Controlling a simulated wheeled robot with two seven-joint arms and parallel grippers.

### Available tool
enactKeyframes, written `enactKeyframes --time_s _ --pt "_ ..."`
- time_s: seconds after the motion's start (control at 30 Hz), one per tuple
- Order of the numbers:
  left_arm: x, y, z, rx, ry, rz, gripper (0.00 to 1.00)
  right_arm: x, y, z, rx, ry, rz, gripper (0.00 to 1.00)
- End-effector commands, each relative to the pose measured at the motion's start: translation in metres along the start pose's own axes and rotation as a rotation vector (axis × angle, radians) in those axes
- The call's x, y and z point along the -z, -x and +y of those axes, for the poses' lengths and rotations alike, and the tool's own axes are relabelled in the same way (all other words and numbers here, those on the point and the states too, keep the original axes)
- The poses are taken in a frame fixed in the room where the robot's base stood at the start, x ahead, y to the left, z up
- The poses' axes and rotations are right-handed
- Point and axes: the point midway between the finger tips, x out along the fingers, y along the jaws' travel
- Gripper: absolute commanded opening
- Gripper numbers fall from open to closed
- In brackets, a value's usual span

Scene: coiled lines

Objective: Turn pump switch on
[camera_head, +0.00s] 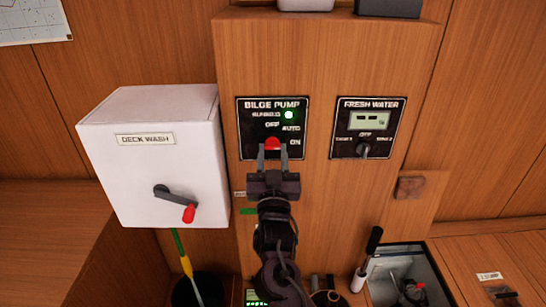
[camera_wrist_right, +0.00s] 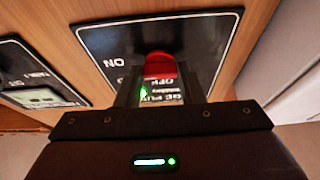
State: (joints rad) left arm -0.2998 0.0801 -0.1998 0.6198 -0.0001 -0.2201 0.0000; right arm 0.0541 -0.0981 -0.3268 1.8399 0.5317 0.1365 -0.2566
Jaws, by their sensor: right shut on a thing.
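The black BILGE PUMP panel (camera_head: 250,125) is on the wooden column, with OFF, AUTO and ON labels and a lit green lamp (camera_head: 289,115). Its red switch knob (camera_head: 272,142) is at the lower middle of the panel. My right gripper (camera_head: 272,152) comes up from below and is shut on the knob, one finger on each side. In the right wrist view the red knob (camera_wrist_right: 160,67) sits between the fingers in front of the panel (camera_wrist_right: 110,45). The fingers partly hide the knob, so its exact setting is hard to tell. My left gripper is not in view.
A FRESH WATER panel (camera_head: 390,135) is to the right on the same column. A white DECK WASH box (camera_head: 130,185) with a red-tipped lever (camera_head: 188,212) juts out at the left. An open bin (camera_head: 418,252) with tools stands at the lower right.

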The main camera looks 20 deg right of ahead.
Motion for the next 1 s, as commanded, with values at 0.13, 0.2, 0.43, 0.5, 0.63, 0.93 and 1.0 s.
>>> enactKeyframes --time_s 0.13,0.2,0.43,0.5,0.63,0.93,1.0 --pt "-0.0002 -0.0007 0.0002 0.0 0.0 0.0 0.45 -0.0013 0.0004 -0.0003 -0.004 -0.01 -0.003 0.12" --pt "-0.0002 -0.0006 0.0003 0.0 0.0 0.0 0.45 -0.0012 0.0004 -0.0003 -0.004 -0.011 -0.003 0.12" --pt "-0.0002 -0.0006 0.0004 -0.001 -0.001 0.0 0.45 -0.0011 0.0003 -0.0003 -0.004 -0.011 -0.003 0.12" --pt "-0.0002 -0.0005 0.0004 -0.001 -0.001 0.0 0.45 -0.001 0.0003 -0.0003 -0.004 -0.011 -0.003 0.41" --pt "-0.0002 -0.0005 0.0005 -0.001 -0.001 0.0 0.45 -0.0007 0.0002 -0.0003 -0.004 -0.01 -0.002 0.56" --pt "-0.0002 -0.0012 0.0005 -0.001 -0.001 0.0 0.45 -0.0008 0.0026 -0.0002 -0.003 -0.009 -0.001 0.56" --pt "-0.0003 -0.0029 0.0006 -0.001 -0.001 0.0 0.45 -0.0018 0.0089 -0.0006 -0.003 -0.009 -0.002 0.56"
